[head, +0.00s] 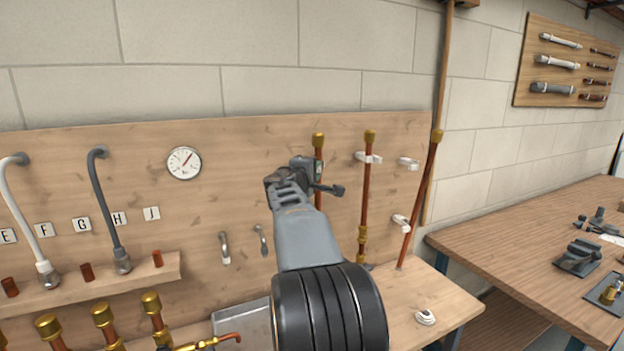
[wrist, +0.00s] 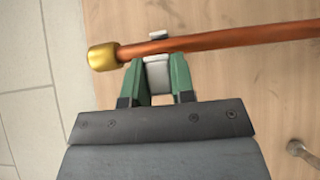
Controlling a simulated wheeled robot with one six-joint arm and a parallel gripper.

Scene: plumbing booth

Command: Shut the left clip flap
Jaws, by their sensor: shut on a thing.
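The left clip shows in the wrist view as a pale grey-white flap (wrist: 157,76) between my two green fingertips. My gripper (wrist: 156,68) is shut on this flap. A copper pipe with a brass cap, the left pipe (wrist: 220,40), crosses just beyond the fingertips. A small part of the clip (wrist: 159,34) shows on the pipe's far side. Whether the flap is latched cannot be told. In the head view my gripper (head: 318,175) is at the left pipe (head: 319,150), below its brass cap, and hides the clip and the lower pipe.
A second copper pipe (head: 367,190) stands close to the right, with a white clip (head: 369,157) around it. Two more white clips (head: 409,163) (head: 401,222) sit on the board near a leaning copper pipe (head: 420,200). A workbench (head: 500,255) stands at the right.

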